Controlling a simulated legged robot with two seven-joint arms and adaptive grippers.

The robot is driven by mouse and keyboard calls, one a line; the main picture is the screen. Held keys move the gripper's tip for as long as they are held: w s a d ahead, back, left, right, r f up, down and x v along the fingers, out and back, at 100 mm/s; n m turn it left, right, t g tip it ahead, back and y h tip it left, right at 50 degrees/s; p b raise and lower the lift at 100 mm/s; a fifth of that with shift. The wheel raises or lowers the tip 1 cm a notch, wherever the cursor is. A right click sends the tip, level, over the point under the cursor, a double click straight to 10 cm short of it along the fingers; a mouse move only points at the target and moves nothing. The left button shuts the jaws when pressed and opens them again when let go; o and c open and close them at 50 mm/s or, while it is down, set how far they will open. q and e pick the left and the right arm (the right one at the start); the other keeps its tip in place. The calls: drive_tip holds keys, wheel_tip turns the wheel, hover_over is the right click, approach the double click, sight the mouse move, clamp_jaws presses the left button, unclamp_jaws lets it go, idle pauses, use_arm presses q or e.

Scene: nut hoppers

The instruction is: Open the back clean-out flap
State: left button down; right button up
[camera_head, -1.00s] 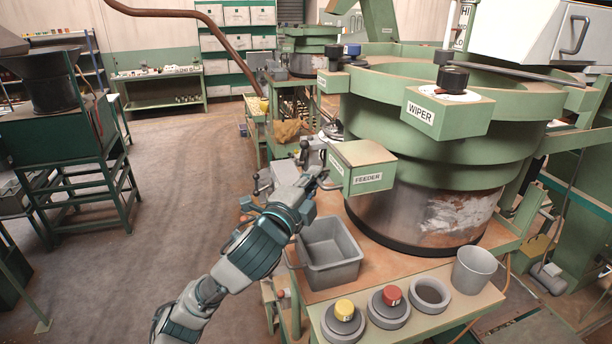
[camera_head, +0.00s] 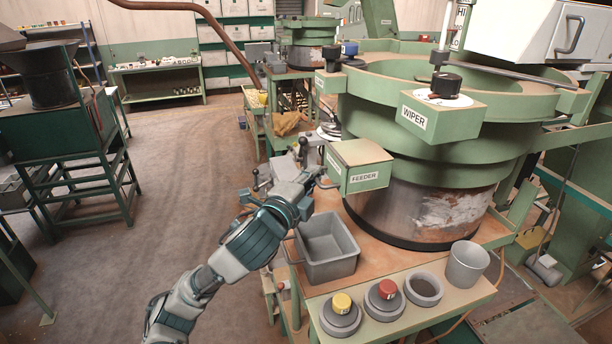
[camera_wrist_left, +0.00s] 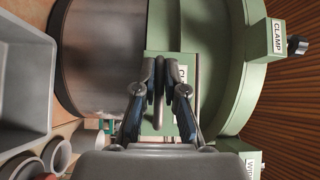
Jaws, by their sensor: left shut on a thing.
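The green box labelled FEEDER (camera_head: 362,168) sits on the side of the large round green bowl machine. My left gripper (camera_head: 318,178) is at the left face of this box. In the left wrist view the two fingers of the left gripper (camera_wrist_left: 165,88) are closed around a dark bar-like handle (camera_wrist_left: 158,92). The handle stands in front of a green panel (camera_wrist_left: 156,127) with a label starting "CL", the rest hidden by a finger. I cannot tell whether this panel stands ajar. My right gripper is not in view.
A grey bin (camera_head: 328,252) stands on the bench just below my left gripper. A grey cup (camera_head: 467,265) and several round pots, two with yellow and red knobs, line the front shelf. The green WIPER box (camera_head: 445,112) juts from the bowl. Open floor lies to the left.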

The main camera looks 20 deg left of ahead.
use_arm(q)
drive_tip(key=shift+s+d+r, duration=0.2)
drive_tip(key=shift+r, duration=0.15)
idle(0.4)
drive_tip(key=c, duration=1.2)
unclamp_jaws()
drive_tip(key=shift+s, duration=0.15)
drive_tip(key=shift+c, duration=0.2)
drive_tip(key=shift+s+d+r, duration=0.1)
drive_tip(key=shift+s+d, duration=0.15)
drive_tip(key=shift+d, duration=0.35)
drive_tip(key=shift+s, duration=0.15)
drive_tip(key=s+a, duration=0.1)
drive_tip(key=s, duration=1)
drive_tip(key=shift+s+a+f, duration=0.2)
drive_tip(key=shift+a+f, duration=0.05)
drive_tip(key=shift+a, duration=0.05)
